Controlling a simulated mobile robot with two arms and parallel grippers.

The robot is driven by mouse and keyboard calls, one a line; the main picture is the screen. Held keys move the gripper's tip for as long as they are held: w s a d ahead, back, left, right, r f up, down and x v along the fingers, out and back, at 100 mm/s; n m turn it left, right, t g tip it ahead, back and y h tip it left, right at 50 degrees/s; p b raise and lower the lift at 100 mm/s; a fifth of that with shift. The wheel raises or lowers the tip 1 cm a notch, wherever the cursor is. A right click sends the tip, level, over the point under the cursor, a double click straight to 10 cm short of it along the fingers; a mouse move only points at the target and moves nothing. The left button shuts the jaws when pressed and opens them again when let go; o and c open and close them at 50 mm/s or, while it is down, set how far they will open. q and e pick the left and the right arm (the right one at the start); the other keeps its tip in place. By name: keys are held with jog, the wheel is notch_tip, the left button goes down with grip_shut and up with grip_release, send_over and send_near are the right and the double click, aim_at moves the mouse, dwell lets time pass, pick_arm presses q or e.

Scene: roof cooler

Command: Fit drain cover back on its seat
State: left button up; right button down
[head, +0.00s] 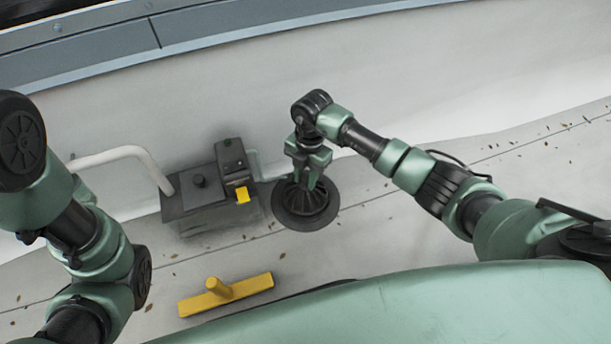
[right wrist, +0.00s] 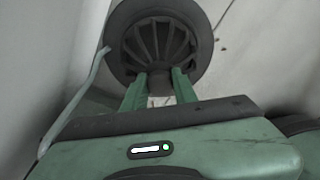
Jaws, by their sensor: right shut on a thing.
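The drain cover (head: 303,208) is a dark grey domed grate with radial ribs. It appears in the middle of the head view, within a wide round dark rim (head: 282,212). My right gripper (head: 308,184) comes down from above and is shut on the cover's near ribs. In the right wrist view both fingers (right wrist: 160,76) reach the lower edge of the ribbed cover (right wrist: 157,48). I cannot tell whether the rim belongs to the cover or the seat, or whether the cover touches its seat. My left gripper is out of view; only left arm links show.
A dark box unit (head: 199,190) with a yellow part stands close left of the cover, with a white bent pipe (head: 115,153) running to it. A yellow T-shaped tool (head: 240,287) lies on the roof in front. A pale wall rises behind. Leaves litter the open roof at right.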

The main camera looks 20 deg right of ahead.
jog(key=shift+f+b, duration=0.35)
jog(key=shift+f, duration=0.6)
dwell(0.6)
jog(key=c, duration=1)
grip_release()
jog(key=shift+c, duration=0.2)
jog(key=o, duration=0.5)
jog(key=shift+r, duration=0.1)
